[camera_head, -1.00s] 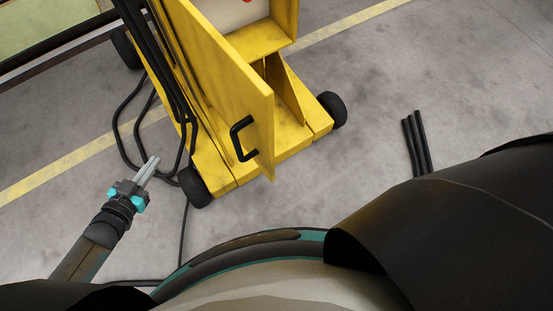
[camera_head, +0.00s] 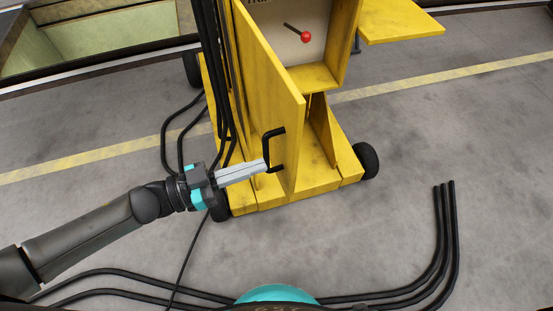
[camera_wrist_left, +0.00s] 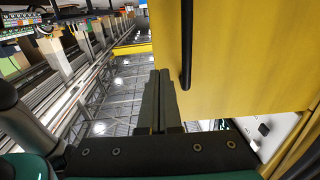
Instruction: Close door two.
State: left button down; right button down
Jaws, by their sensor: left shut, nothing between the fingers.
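A yellow door (camera_head: 262,75) of the wheeled yellow cabinet stands swung open towards me. No number shows on it, so I cannot tell whether it is door two. Its black bar handle (camera_head: 266,148) is on the left face near the free edge. My left gripper (camera_head: 264,167) is shut and empty, its tips at the handle's lower part; I cannot tell whether they touch. In the left wrist view the shut fingers (camera_wrist_left: 160,76) point along the yellow door (camera_wrist_left: 245,60), just left of and below the black handle (camera_wrist_left: 186,45). My right gripper is out of view.
Inside the cabinet is a pale panel with a red-knobbed lever (camera_head: 305,36). A second yellow panel (camera_head: 402,20) sticks out at the upper right. Black hoses (camera_head: 212,70) hang left of the door. Black wheels (camera_head: 366,160) stand at the base.

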aim_at(291, 156)
pick_arm(q)
jog(key=shift+b+x, duration=0.35)
jog(key=shift+x, duration=2.3)
